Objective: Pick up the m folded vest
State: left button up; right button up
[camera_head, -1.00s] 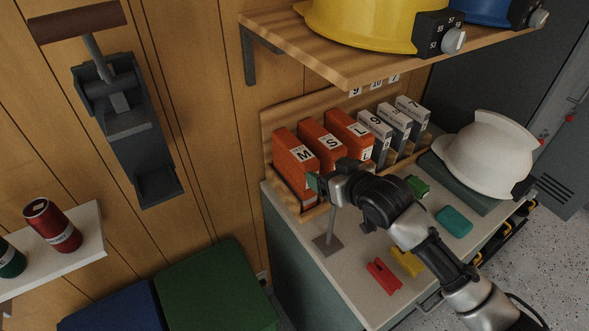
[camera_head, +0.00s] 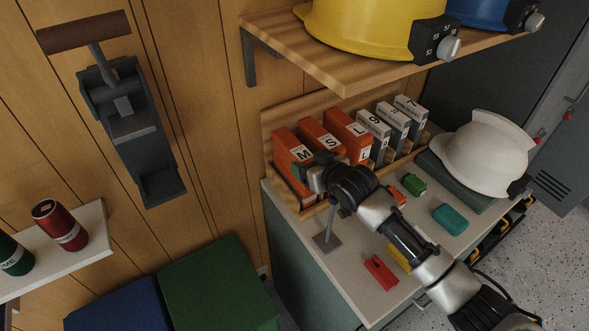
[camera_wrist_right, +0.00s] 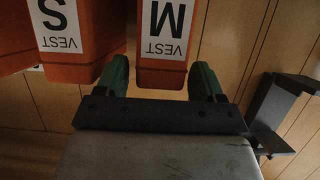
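The m folded vest (camera_head: 287,148) is an orange upright pack with a white M label, at the left end of the row in the wooden rack in the head view. It also shows in the right wrist view (camera_wrist_right: 163,45), upside down, labelled M VEST. My right gripper (camera_wrist_right: 160,75) is open, with one green fingertip on each side of the M pack and gaps beside it. In the head view the right gripper (camera_head: 308,174) is at the pack's front, hiding part of its lower front. My left gripper is not in view.
The S vest (camera_wrist_right: 60,30) stands close beside one finger. The wooden shelf (camera_head: 345,75) with a yellow helmet (camera_head: 365,25) overhangs the rack.

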jog(key=c, duration=1.2)
jog(key=shift+o, duration=0.2)
